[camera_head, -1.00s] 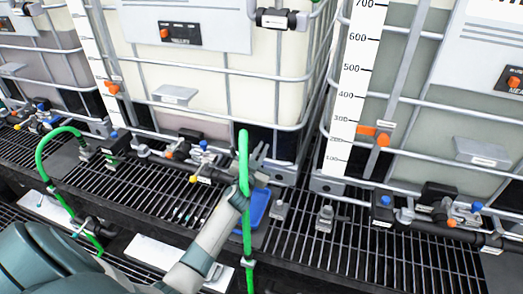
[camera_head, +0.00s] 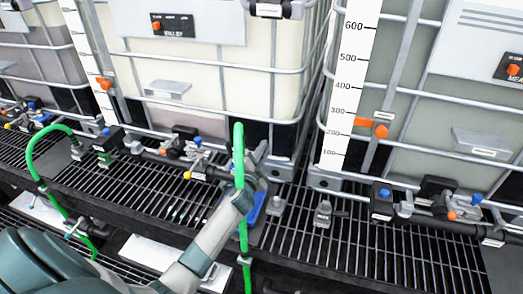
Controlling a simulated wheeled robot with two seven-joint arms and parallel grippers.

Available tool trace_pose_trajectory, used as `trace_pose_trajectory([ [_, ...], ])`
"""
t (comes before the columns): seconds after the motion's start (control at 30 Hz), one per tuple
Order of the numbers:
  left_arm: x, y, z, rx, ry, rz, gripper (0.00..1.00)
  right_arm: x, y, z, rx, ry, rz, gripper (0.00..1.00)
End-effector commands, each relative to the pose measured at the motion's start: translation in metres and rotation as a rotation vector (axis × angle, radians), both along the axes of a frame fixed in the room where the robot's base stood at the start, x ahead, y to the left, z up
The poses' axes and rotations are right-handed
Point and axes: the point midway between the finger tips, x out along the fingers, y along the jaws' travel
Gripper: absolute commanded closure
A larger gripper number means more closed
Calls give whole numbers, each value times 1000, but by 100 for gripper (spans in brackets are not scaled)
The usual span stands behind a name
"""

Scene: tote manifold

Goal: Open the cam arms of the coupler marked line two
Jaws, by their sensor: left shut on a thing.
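My left gripper (camera_head: 257,153) is beside the looped top of a green hose (camera_head: 239,150), at the outlet pipe (camera_head: 210,172) of the middle tote. It is shut on a small part there. The hose and the fingers hide that part, so I cannot tell whether it is a cam arm. The coupler at this hose's end is mostly hidden too. Another green hose (camera_head: 32,150) loops from a coupler (camera_head: 106,146) further left. Small labels sit along the pipes, but I cannot read which is line two. My right gripper is out of view.
A pale tote (camera_head: 225,95) and a grey-green tote (camera_head: 440,110) stand behind, with level scales and orange-handled parts. A blue object (camera_head: 257,208) lies by my wrist on the black grating (camera_head: 345,240). Small grey fittings (camera_head: 323,212) stand to the right. Valves line the pipes.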

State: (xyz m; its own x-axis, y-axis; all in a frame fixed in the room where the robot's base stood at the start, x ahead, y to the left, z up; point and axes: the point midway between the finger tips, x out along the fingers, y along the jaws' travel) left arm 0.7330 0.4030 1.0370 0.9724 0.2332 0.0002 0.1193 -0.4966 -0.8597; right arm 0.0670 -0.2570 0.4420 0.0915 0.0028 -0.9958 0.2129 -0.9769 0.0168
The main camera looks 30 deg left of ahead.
Motion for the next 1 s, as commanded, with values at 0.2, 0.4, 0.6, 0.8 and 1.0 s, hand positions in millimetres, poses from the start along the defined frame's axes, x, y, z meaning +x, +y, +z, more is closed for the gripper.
trace_pose_trajectory([
  [0.2, 1, -3, -8, 169, 41, 0, 100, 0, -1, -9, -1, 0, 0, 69],
  [0.4, 1, -4, -11, 276, 65, 1, 100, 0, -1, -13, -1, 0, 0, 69],
  [0.6, 1, -5, -13, 325, 78, 0, 100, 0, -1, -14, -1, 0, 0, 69],
  [0.8, 1, -5, -13, 335, 80, 0, 100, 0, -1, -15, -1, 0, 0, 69],
  [1.0, 1, -5, -13, 333, 80, 1, 100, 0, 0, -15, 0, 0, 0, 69],
])
